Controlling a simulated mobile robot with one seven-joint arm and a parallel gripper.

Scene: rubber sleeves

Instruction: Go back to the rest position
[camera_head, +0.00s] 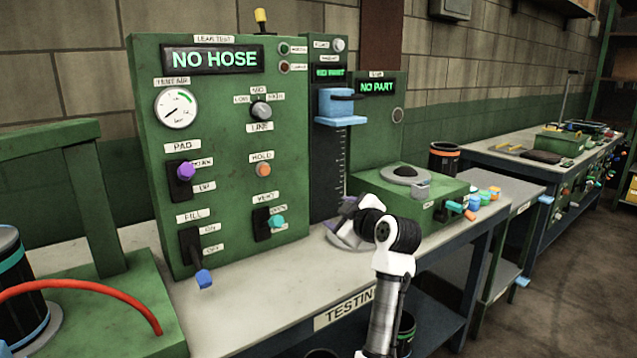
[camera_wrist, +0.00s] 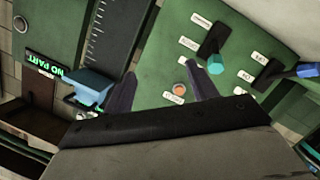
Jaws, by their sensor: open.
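My gripper (camera_wrist: 160,88) shows in the wrist view with its two dark fingers spread and nothing between them. In the head view my gripper is mostly hidden behind my white and black wrist. My wrist is over the front of the testing bench (camera_head: 258,309), in front of the green leak test panel (camera_head: 222,130). The panel also shows in the wrist view (camera_wrist: 245,85), tilted, beyond the fingertips. I cannot tell the exact gap between the fingers and the panel.
The panel's display (camera_head: 213,59) reads NO HOSE. A blue lever (camera_head: 203,278) and a teal lever (camera_head: 277,221) stick out from it. A blue block (camera_head: 336,104) sits on a scaled column. A red hose (camera_head: 85,286) curves at left. Floor at right is open.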

